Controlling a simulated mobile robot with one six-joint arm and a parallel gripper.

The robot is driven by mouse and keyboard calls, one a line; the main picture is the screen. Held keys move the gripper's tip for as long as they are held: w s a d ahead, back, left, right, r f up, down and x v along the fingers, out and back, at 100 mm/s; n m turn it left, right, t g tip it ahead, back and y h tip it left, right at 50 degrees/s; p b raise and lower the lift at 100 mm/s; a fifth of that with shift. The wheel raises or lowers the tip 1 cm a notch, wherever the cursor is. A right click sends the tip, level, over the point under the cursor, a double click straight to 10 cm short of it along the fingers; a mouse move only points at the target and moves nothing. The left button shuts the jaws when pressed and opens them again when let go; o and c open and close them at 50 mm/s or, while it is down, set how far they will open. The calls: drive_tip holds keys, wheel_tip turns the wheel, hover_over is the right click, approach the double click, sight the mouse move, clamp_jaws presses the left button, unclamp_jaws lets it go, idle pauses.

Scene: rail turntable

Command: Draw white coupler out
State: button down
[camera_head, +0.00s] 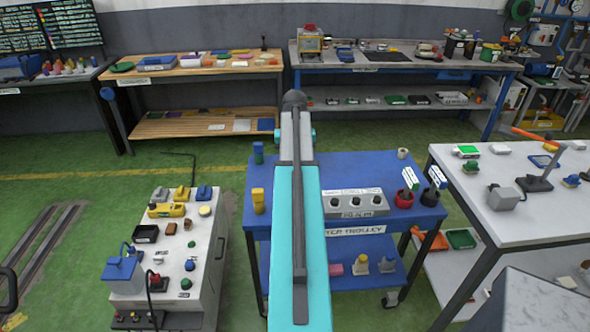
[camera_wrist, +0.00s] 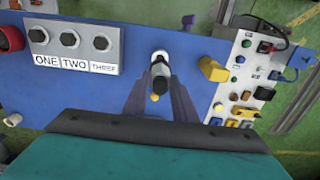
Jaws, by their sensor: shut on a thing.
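In the wrist view my gripper (camera_wrist: 160,82) is shut on the white coupler (camera_wrist: 160,57), a short piece with a white end and a dark body between the two dark fingers. The blue trolley top (camera_wrist: 120,96) lies below it. I cannot tell whether the coupler is still seated in something, as the fingers and its own body cover its lower part. A small yellow spot shows between the fingers. In the head view my own turquoise arm hides the gripper and the coupler.
A grey block labelled ONE, TWO, THREE (camera_wrist: 72,46) with dark round sockets is beside the gripper. A yellow piece (camera_wrist: 213,69) stands on its other side. Red (camera_head: 404,198) and black (camera_head: 431,195) couplers stand at the trolley's right. A white cabinet (camera_head: 205,250) with controls stands left.

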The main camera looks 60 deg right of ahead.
drive_tip(key=shift+r+p, duration=1.3)
drive_tip(key=shift+r, duration=0.95)
